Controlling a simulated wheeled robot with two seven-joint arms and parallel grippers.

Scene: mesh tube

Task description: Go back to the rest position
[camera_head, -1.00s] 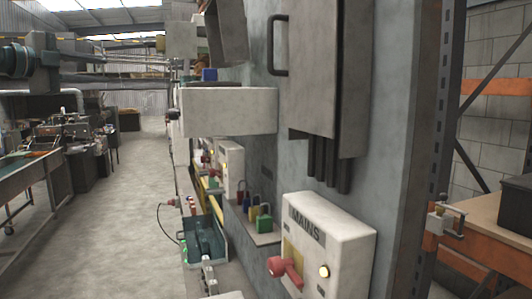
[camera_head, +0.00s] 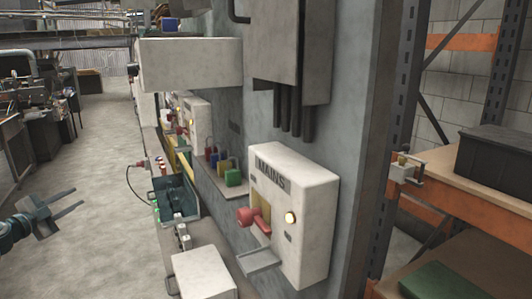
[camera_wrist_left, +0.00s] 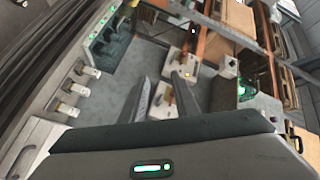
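My left gripper (camera_head: 80,196) reaches in from the left edge of the head view, over the bare floor. Its two grey fingers are spread and nothing shows between them. In the left wrist view the same gripper (camera_wrist_left: 162,82) has its fingers apart and empty. My right gripper is in neither view.
Several coloured padlocks (camera_head: 233,177) are on a small ledge beside the box. A teal tray (camera_head: 176,197) is lower left of it. A white cabinet (camera_head: 191,63) juts out above. Orange shelving (camera_head: 449,217) stands right. The floor (camera_head: 95,160) at left is clear.

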